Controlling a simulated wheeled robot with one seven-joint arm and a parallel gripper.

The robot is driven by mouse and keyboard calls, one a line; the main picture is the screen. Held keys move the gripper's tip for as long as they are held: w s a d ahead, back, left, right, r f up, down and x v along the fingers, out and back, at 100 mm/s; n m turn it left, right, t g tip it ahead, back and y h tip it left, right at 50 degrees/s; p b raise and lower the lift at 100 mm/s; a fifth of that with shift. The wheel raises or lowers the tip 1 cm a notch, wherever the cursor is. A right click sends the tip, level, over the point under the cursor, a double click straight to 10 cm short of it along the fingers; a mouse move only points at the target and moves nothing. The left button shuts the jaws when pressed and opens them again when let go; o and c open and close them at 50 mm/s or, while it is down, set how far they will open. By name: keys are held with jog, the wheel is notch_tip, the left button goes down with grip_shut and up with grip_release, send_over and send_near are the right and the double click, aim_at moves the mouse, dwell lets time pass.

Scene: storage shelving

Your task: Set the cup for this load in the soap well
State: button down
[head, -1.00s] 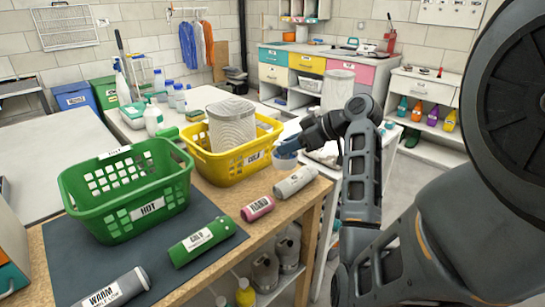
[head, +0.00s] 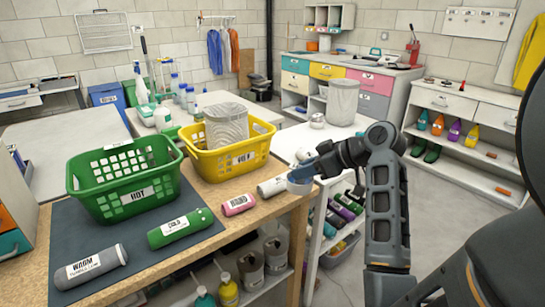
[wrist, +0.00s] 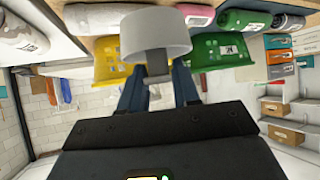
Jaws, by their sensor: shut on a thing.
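My gripper (head: 315,171) is shut on a small light grey-blue cup (head: 300,183), held in the air beyond the right end of the wooden bench. In the wrist view the cup (wrist: 155,33) looks pale grey, gripped between my dark blue fingers (wrist: 158,82). Its contents are not visible. On the bench lie a green COLD roll (head: 180,229), a grey WARM roll (head: 91,266), a pink HAND roll (head: 238,205) and a pale roll (head: 272,186) partly behind the cup. I cannot make out a soap well.
A green HOT basket (head: 125,180) and a yellow basket (head: 228,160) stand on the bench (head: 255,222). A white table (head: 300,142) with a mesh bin stands behind my arm. Shelves with coloured bottles (head: 455,132) are at right. Grey floor (head: 440,215) is clear there.

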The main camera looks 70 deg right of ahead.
jog(key=w+a+f, duration=0.4)
jog(key=w+a, duration=0.2)
jog(key=a, duration=0.7)
jog(key=w+a+f+n+y, duration=0.1)
jog(key=w+a+f, duration=0.4)
jog(key=a, duration=0.8)
jog(key=w+a+f, duration=0.5)
jog(key=w+a, duration=0.4)
jog(key=a, duration=0.4)
jog(key=shift+n+y, duration=0.3)
jog(key=shift+a, duration=0.25)
